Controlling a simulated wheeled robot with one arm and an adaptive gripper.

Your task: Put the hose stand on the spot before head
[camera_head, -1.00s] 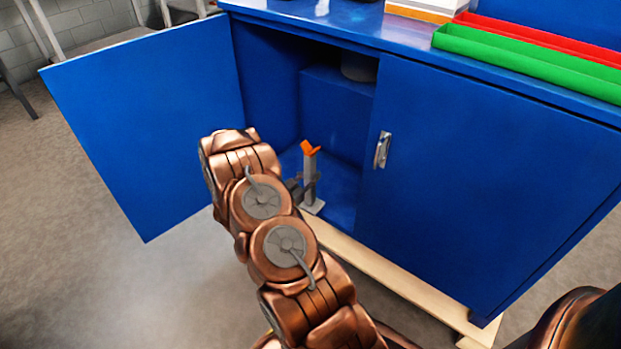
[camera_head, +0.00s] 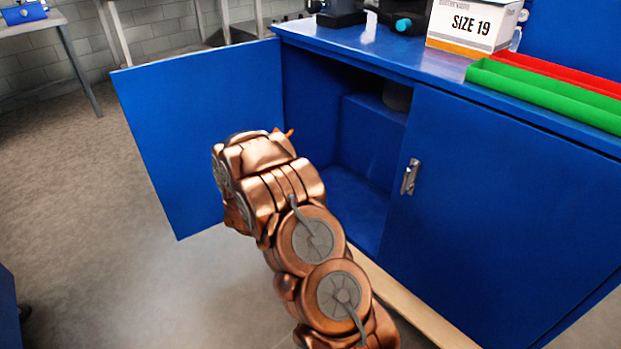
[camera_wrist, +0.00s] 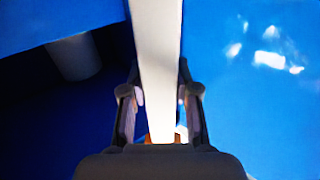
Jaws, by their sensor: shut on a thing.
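The hose stand is a light grey post with an orange top. In the wrist view its post (camera_wrist: 156,45) runs between the two fingers of my gripper (camera_wrist: 157,85), which is shut on it. In the head view only a bit of the stand's orange top (camera_head: 288,133) shows past my copper arm; my arm hides the rest of it and the gripper. It is held in front of the open cabinet. Black machines (camera_head: 340,15) stand at the back of the bench top; I cannot tell which part is the head, and the spot before it is not clearly visible.
The blue cabinet's left door (camera_head: 190,130) is swung open; its right door (camera_head: 490,200) is shut. A grey cylinder (camera_head: 397,96) sits inside.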

